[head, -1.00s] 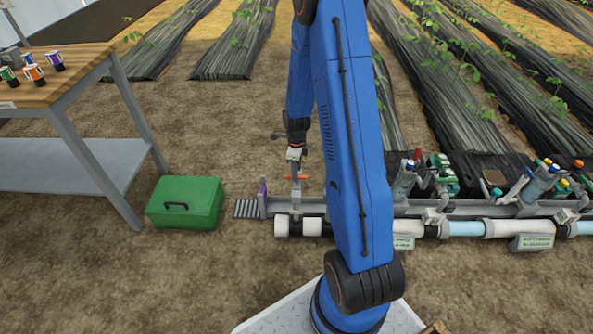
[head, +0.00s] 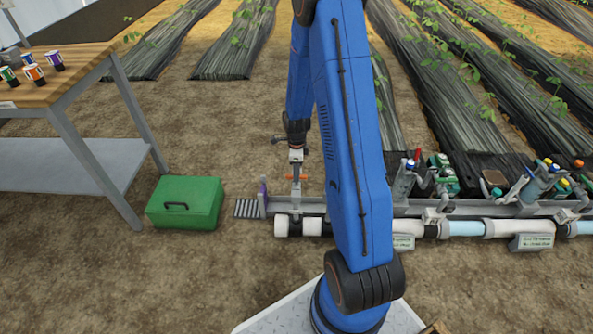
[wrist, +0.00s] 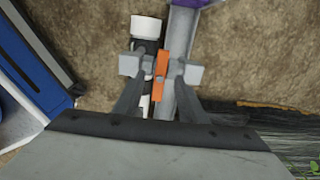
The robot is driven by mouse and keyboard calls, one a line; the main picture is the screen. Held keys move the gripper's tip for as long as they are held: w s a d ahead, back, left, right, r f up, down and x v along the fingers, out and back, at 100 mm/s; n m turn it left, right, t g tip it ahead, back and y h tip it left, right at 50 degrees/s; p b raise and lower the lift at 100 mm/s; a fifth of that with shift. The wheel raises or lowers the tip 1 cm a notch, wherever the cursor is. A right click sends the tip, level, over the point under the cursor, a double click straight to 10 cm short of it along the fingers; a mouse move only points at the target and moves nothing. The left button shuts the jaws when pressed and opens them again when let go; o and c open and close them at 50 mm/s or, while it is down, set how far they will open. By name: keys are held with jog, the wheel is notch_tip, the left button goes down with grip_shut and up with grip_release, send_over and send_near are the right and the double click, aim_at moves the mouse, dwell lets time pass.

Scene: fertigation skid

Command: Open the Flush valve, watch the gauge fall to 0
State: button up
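An orange valve handle (head: 290,177) sits at the left end of the pipe skid. In the wrist view the orange handle (wrist: 161,75) lies between my two fingertips. My gripper (head: 296,182) points down over it; in the wrist view my gripper (wrist: 161,69) has one finger on each side of the handle, spread apart, with no clear contact visible. White and black pipework (wrist: 146,28) runs beneath it. I cannot make out a gauge face or read any value. My blue arm hides part of the skid's middle.
A green toolbox (head: 185,203) stands on the soil left of the skid. A workbench (head: 60,85) with small cans is at the far left. The skid's grey rail (head: 465,208) continues right, carrying bottles and fittings. Bare soil lies in front.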

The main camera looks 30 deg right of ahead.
jog(key=shift+f, duration=1.9)
jog(key=c, duration=0.6)
jog(key=o, duration=0.6)
